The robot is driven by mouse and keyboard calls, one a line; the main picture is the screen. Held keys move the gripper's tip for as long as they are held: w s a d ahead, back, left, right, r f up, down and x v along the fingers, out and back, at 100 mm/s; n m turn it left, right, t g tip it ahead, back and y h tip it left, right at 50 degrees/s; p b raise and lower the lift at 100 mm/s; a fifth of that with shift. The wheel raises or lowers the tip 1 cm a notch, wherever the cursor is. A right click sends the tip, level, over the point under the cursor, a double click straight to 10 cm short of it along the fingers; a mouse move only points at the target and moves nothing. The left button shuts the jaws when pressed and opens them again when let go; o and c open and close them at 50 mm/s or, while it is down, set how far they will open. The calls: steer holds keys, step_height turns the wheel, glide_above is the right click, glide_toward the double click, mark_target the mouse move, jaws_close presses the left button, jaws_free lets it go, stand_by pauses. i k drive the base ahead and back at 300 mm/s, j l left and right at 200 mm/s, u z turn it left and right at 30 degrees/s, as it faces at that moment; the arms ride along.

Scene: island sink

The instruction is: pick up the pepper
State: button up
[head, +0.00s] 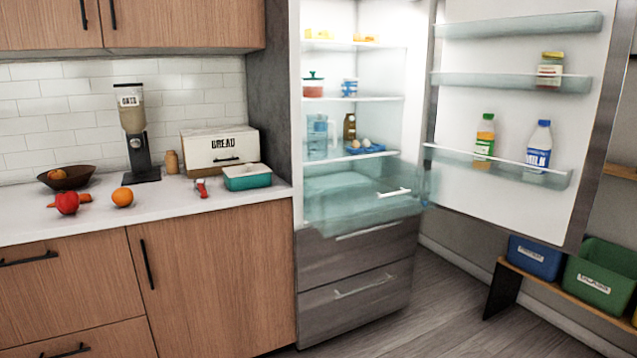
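A round red item (67,202), which looks like a red pepper or a tomato, sits on the white counter (190,204) near its left front edge. An orange, carrot-like thing lies partly hidden behind it. A small red and white thing (202,188) stands on the counter in front of the bread box; I cannot tell what it is. My gripper is not in view.
An orange (123,197), a dark bowl (66,178), an oats dispenser (136,140), a bread box (220,147) and a teal dish (247,177) stand on the counter. The fridge door (515,110) stands wide open at right. Floor is clear in front of the fridge.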

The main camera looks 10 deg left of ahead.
mark_target(66, 202)
steer(key=u, duration=1.7)
